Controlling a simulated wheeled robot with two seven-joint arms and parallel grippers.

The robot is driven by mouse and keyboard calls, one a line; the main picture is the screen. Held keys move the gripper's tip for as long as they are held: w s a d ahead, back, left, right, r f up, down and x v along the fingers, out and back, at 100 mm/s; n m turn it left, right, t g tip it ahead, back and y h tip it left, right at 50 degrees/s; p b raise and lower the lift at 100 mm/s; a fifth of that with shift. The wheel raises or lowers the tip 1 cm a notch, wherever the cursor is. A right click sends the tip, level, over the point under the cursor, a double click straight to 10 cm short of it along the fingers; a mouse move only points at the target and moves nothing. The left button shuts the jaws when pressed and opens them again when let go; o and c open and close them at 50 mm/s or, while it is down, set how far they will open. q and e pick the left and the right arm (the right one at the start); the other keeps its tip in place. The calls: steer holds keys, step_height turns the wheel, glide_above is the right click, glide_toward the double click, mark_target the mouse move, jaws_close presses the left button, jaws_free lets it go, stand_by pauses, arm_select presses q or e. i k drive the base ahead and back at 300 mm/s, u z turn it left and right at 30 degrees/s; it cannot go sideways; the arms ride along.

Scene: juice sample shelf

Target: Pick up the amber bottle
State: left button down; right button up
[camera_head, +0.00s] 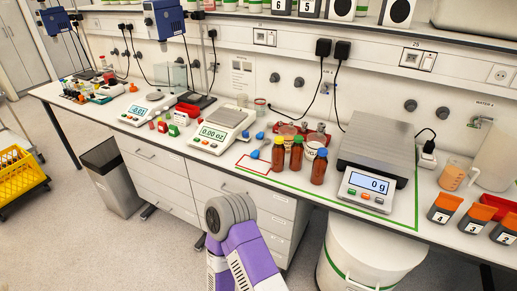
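Three amber bottles stand upright close together near the bench's front edge. None is held. A purple and grey part of my arm (240,245) rises from the bottom of the view in front of the drawers, below the bench top. Neither of my grippers shows in the view.
A large scale (375,148) reading 0 g stands right of the bottles. Behind them are jars (313,145) and a red tray. A red-outlined mat (254,165) and blue scoop lie to the left. Numbered orange-topped containers (446,207) stand at right. A white bin (365,255) is below.

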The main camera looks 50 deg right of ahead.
mark_target(279, 150)
steer(key=z, duration=0.6)
steer(key=i, duration=0.85)
steer(key=z, duration=0.8)
